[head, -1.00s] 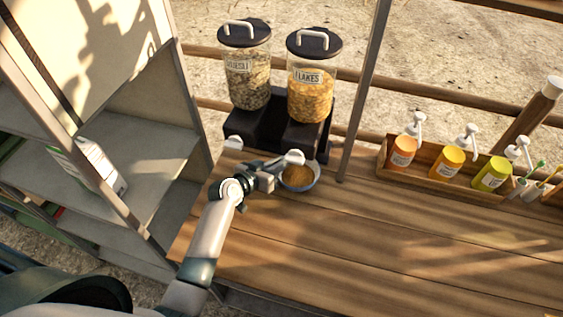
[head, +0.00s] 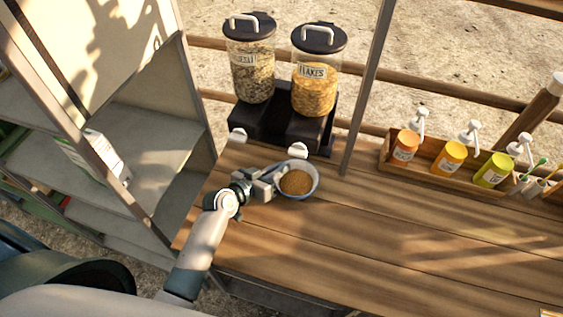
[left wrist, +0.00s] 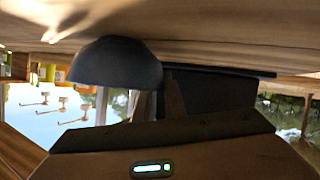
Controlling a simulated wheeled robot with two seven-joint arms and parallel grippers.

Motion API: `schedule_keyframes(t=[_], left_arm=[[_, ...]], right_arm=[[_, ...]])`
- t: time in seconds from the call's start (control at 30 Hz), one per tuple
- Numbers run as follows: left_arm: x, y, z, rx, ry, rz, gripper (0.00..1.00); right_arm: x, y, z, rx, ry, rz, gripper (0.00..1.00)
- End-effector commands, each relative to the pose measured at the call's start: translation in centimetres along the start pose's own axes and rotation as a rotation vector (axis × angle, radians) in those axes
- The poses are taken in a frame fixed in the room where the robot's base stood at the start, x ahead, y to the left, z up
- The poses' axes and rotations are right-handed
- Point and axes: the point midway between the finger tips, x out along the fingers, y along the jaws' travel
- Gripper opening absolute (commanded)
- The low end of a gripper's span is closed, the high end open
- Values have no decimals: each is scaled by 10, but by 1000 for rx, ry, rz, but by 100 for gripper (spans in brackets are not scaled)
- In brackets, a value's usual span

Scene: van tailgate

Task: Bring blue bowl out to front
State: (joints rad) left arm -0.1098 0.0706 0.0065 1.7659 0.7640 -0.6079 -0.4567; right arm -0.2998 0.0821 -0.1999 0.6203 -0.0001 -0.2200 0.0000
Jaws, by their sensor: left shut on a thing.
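In the left wrist view, which is upside down, the blue bowl (left wrist: 115,64) shows as a dark blue-grey dome close to the gripper. The fingertips at the rim are too small to make out clearly. My right gripper does not show.
Two dispensers, one with muesli-like mix (head: 250,70) and one labelled FLAKES (head: 314,80), stand on a black base (head: 270,125) behind the bowl. A wooden tray (head: 440,178) of pump bottles is at right. A post (head: 366,90) stands between. The table's front is clear.

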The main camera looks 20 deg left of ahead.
Motion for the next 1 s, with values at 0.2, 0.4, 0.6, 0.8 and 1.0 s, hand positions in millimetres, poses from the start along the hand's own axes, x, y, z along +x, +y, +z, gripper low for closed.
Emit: schedule_keyframes(t=[0.2, 0.4, 0.6, 0.8, 1.0], left_arm=[[-15, 5, 9, 1, -5, 0, 0], [-27, 9, 16, 1, -6, 1, 0], [-40, 13, 23, 0, -6, 0, 0], [-53, 18, 29, 0, -6, 0, 0], [-65, 22, 36, 1, -7, 1, 0]], right_arm=[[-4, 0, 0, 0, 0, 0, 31], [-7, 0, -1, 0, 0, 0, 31], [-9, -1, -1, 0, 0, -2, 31], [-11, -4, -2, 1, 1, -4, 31], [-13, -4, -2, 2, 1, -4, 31]])
